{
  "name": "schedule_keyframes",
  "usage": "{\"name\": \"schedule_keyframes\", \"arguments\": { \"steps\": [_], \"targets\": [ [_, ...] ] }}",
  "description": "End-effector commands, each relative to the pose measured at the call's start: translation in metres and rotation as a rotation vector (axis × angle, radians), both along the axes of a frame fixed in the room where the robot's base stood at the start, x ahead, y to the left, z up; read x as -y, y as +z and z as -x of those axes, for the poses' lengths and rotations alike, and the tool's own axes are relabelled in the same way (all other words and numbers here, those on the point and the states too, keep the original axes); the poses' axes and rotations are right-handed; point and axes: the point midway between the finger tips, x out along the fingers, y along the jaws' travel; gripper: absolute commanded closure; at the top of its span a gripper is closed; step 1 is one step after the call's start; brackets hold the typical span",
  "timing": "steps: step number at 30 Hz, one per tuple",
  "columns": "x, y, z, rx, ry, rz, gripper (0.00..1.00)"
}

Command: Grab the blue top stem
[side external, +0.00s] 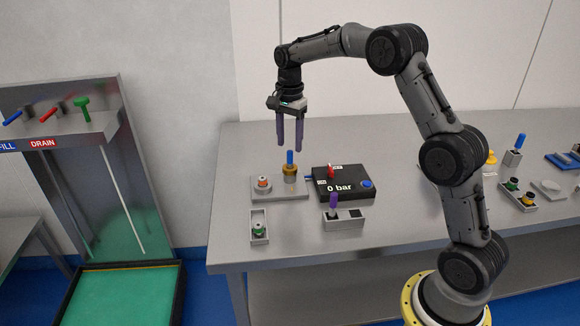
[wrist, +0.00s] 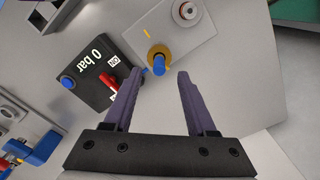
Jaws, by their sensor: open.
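A blue stem (side external: 290,158) stands upright in a brass-coloured fitting (side external: 290,171) on a grey plate (side external: 265,193). In the wrist view the blue stem (wrist: 159,66) shows end-on, in the yellow fitting (wrist: 155,53). My gripper (side external: 289,147) points down with its two purple fingers apart and nothing held. Its tips appear just above the top of the stem. In the wrist view the stem lies near the gap between the fingertips (wrist: 159,76). I cannot tell the exact height gap.
A black box reading "0 bar" (side external: 322,192) with a red lever and blue knob stands right of the stem. A round fitting (side external: 263,183) is on the plate's left. Small trays (side external: 259,238) sit in front. Another blue-topped part (side external: 520,141) stands far right.

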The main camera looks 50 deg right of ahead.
Motion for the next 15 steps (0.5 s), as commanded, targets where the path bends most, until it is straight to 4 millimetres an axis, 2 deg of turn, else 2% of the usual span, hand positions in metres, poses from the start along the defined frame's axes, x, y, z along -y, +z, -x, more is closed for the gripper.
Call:
{"name": "schedule_keyframes", "arguments": {
  "steps": [6,15],
  "targets": [
    [0.001,-0.033,0.002,-0.005,0.000,-0.002,0.43],
    [0.001,-0.041,0.001,-0.001,0.000,0.000,0.43]
  ]
}}
